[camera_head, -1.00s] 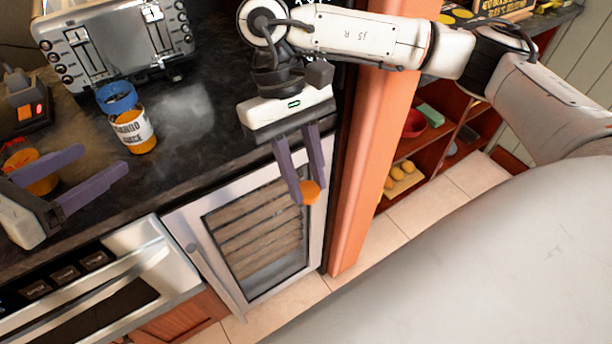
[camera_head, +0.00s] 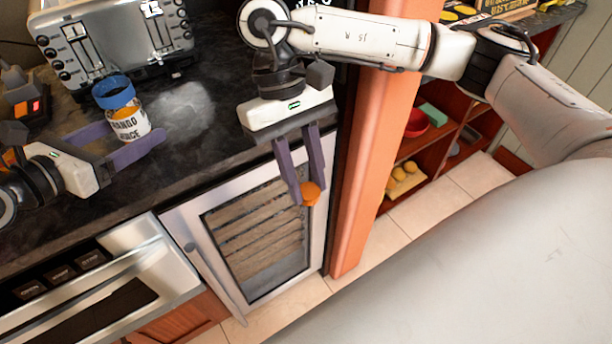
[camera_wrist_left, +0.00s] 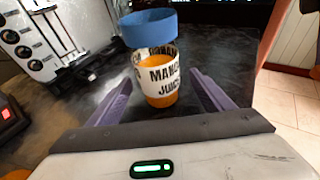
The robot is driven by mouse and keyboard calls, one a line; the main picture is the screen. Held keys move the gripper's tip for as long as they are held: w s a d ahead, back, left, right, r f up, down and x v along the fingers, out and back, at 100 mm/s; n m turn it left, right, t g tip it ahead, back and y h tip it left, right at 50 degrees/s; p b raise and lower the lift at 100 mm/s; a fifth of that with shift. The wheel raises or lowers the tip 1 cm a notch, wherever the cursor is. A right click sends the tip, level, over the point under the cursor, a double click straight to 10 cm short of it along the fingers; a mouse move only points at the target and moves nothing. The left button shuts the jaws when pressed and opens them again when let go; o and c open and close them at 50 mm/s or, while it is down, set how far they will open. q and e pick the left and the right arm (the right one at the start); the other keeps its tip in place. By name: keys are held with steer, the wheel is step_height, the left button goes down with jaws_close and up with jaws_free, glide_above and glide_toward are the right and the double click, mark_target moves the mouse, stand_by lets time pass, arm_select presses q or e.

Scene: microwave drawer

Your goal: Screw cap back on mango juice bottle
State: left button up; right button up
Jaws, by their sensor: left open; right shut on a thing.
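The mango juice bottle (camera_head: 131,122) stands upright on the dark counter, with orange juice inside, a white label and a wide blue top (camera_head: 116,92). It also shows in the left wrist view (camera_wrist_left: 160,78). My left gripper (camera_head: 136,132) is open, with its purple fingers on either side of the lower bottle. In the left wrist view a gap shows between the bottle and each finger (camera_wrist_left: 162,90). My right gripper (camera_head: 307,190) is shut on a small orange cap (camera_head: 310,194), held in front of the glass-door cabinet, well right of the bottle.
A silver toaster (camera_head: 115,35) stands behind the bottle. A dark device with a red light (camera_head: 27,108) is at the left. The counter (camera_head: 200,125) right of the bottle is clear. An oven (camera_head: 110,285) and a glass-door cabinet (camera_head: 255,235) lie below the counter edge.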

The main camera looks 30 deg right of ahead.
arm_select(q)
steer(key=shift+w+d+f, duration=0.1)
steer(key=shift+d, duration=0.05)
steer(key=c, duration=1)
arm_select(e)
steer(key=shift+w+a+r, duration=0.2)
steer(key=shift+w, duration=0.2)
steer(key=w+a+r+m+y, duration=0.2)
steer(key=w+a+r+m, duration=0.2)
steer(key=w+m, duration=0.25)
step_height(320, 180, up, 22)
steer(key=m+t+y, duration=0.1)
steer(key=m+t, duration=0.7)
steer(key=m, duration=1.3)
glide_above(94, 45)
steer(key=shift+r+n, duration=0.15)
steer(key=shift+n, duration=0.1)
